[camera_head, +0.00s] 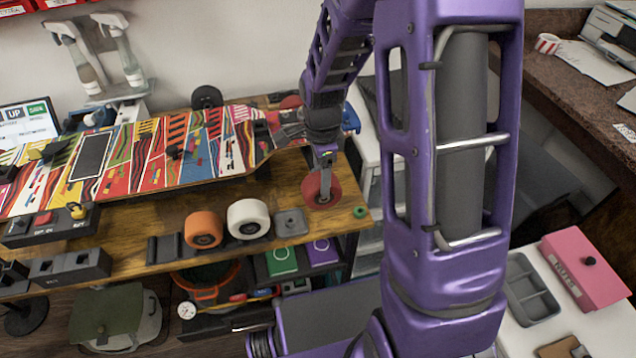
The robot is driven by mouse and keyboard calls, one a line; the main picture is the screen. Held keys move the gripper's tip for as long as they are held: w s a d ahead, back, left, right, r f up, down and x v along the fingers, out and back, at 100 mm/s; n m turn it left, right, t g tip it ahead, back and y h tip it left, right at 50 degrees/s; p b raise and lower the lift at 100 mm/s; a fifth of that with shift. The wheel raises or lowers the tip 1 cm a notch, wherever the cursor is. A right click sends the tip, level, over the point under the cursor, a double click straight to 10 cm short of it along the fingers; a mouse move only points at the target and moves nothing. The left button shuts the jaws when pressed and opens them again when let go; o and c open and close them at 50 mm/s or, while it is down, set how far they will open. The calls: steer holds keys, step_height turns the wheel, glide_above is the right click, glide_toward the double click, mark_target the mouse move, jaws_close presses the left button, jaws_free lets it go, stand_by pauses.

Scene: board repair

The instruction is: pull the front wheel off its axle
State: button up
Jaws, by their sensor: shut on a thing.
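A long board with a colourful striped deck (205,150) lies across the wooden workbench, its nose end to the right. A red wheel (313,193) is at the bench's right end, in front of the board's nose. My gripper (324,190) reaches down from above and is shut on this red wheel, partly covering it. Whether the wheel still sits on its axle cannot be told, as my gripper and wrist hide the part behind. Another red wheel (290,102) shows at the far side of the nose.
An orange wheel (203,229), a white wheel (248,218) and a grey block (290,222) line the bench's front edge. A small green ring (360,212) lies at its right corner. A pink box (586,268) and a grey tray (530,289) stand on the white surface at right.

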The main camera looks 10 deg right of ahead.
steer(key=shift+s, duration=3)
steer(key=shift+r, duration=0.1)
steer(key=s+r+p, duration=0.5)
steer(key=s+r, duration=0.1)
steer(key=shift+r, duration=0.4)
